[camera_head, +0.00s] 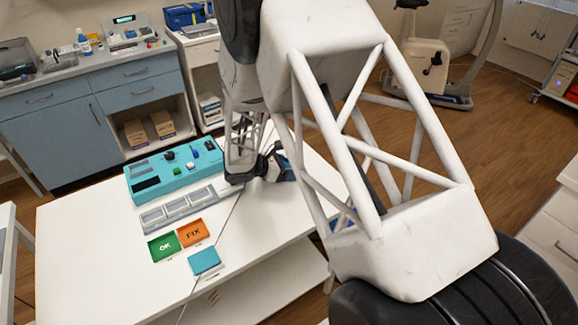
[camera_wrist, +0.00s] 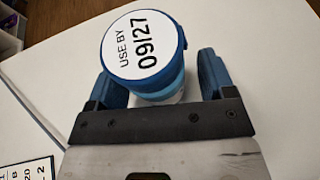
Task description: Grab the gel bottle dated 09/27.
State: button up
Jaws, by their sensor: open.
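The gel bottle (camera_wrist: 145,48) has a blue cap with a round white label reading "USE BY 09/27". In the wrist view it stands between the two blue fingers of my gripper (camera_wrist: 163,82), one finger on each side. The fingers are open around it; a gap shows at its right side, and I cannot tell whether the left finger touches. Its lower body is mostly hidden by the cap and my gripper. In the head view my gripper (camera_head: 281,166) is low over the white table, and I cannot make out the bottle there.
On the white table (camera_head: 80,235) are a teal device (camera_head: 165,180), a grey compartment tray (camera_head: 178,209), a green OK tray (camera_head: 164,246), an orange FIX tray (camera_head: 194,233) and a teal pad (camera_head: 204,261). A printed card (camera_wrist: 28,172) lies left of my gripper. The table's left part is clear.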

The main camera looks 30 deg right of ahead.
jog(key=shift+c, duration=0.2)
jog(key=c, duration=1)
jog(key=shift+r, duration=0.1)
jog(key=shift+r, duration=0.75)
notch_tip(320, 180, up, 2)
jog(key=shift+r, duration=0.1)
jog(key=s+a, duration=0.2)
jog(key=s, duration=0.3)
jog(key=s+a, duration=0.2)
jog(key=s, duration=0.3)
jog(key=s+a+r, duration=0.1)
jog(key=s+a, duration=0.1)
jog(key=s, duration=0.2)
jog(key=shift+s, duration=0.4)
